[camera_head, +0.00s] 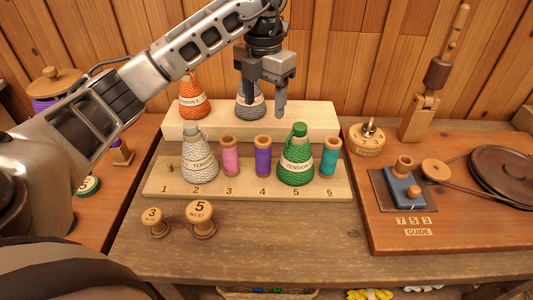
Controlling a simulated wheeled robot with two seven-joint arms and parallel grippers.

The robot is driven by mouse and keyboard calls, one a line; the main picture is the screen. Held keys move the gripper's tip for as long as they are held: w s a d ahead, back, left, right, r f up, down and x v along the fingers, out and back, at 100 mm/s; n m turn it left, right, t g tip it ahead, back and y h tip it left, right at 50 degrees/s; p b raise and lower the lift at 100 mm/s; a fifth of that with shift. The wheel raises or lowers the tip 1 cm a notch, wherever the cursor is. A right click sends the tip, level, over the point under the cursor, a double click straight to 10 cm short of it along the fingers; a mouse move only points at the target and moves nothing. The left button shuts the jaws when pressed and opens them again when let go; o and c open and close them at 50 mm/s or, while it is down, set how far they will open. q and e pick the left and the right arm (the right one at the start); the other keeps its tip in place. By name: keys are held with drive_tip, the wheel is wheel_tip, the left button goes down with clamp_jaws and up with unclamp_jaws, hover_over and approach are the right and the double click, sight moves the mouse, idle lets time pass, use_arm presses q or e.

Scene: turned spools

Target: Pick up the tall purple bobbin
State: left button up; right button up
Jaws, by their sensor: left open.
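The tall purple bobbin (263,157), with pale wooden ends, stands upright at position 4 on the numbered wooden rack (160,188). A pink bobbin (230,157) stands to its left. My left gripper (264,106) comes in from the upper left. It is open and empty, with its fingers pointing down, and appears above and behind the purple bobbin, in front of a grey cone (250,108). My right gripper is not in view.
A grey-white cone (199,160) and a teal bobbin (330,158) share the rack. A raised step behind bears an orange cone (193,98). Two wooden spools (201,220) (154,222) stand in front.

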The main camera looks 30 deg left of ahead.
sight(263, 154)
use_arm(q)
wheel_tip(263, 154, down, 10)
drive_tip(key=shift+s, duration=0.1)
drive_tip(key=shift+a+f+p, duration=0.15)
drive_tip(key=shift+f+p, duration=0.2)
drive_tip(key=shift+f, duration=2.3)
drive_tip(key=c, duration=1.1)
